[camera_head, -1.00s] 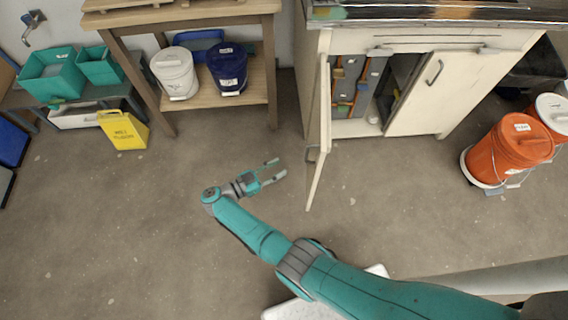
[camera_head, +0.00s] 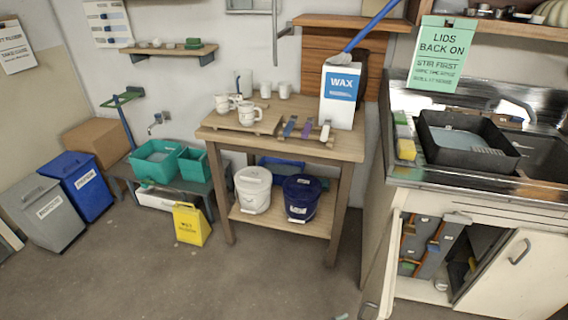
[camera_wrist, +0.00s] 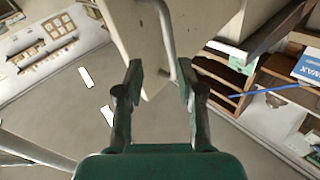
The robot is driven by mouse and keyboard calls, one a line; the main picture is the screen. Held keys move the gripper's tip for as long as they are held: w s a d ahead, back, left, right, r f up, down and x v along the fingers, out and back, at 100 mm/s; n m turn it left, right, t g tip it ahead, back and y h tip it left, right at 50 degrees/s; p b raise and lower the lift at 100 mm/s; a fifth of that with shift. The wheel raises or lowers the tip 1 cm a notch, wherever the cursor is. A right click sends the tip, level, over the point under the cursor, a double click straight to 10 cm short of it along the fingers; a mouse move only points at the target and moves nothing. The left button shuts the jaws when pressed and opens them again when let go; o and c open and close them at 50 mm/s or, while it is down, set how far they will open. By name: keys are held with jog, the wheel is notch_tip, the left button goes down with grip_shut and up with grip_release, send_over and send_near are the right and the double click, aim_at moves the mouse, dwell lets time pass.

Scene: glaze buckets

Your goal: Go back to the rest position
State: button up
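My gripper (camera_wrist: 160,78) is open and empty in the wrist view, its two fingers apart. A pale cabinet door (camera_wrist: 140,45) with a grey bar handle (camera_wrist: 168,40) shows between and beyond the fingers. I cannot tell how far the door is from the fingertips. In the head view the arm is out of the picture, apart from what looks like a fingertip at the bottom edge. There the left cabinet door (camera_head: 388,265) stands swung open and the right door (camera_head: 515,268) is ajar.
A wooden table (camera_head: 335,150) holds mugs and a WAX box (camera_head: 340,95). A white bucket (camera_head: 253,190) and a blue bucket (camera_head: 301,198) stand on its lower shelf. The floor (camera_head: 210,285) in front is clear.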

jog(key=s+d+r+n+t+y, duration=0.3)
jog(key=s+t, duration=0.2)
jog(key=s, duration=0.1)
jog(key=s+d+r+n+t+y, duration=0.3)
jog(key=s+t, duration=0.2)
jog(key=s, duration=0.1)
jog(key=s+a+r+n+g+y, duration=0.1)
jog(key=s+a+r+n+y, duration=0.1)
jog(key=s+r, duration=0.4)
jog(key=s+a+r+n+g+y, duration=0.1)
jog(key=s+r+n+y, duration=0.3)
jog(key=s, duration=0.6)
jog(key=s+a+r+n+y, duration=0.2)
jog(key=s+r+y, duration=0.3)
jog(key=s+r, duration=0.3)
jog(key=shift+a+n+g+y, duration=0.3)
jog(key=shift+a+n+g, duration=0.1)
jog(key=shift+n, duration=0.3)
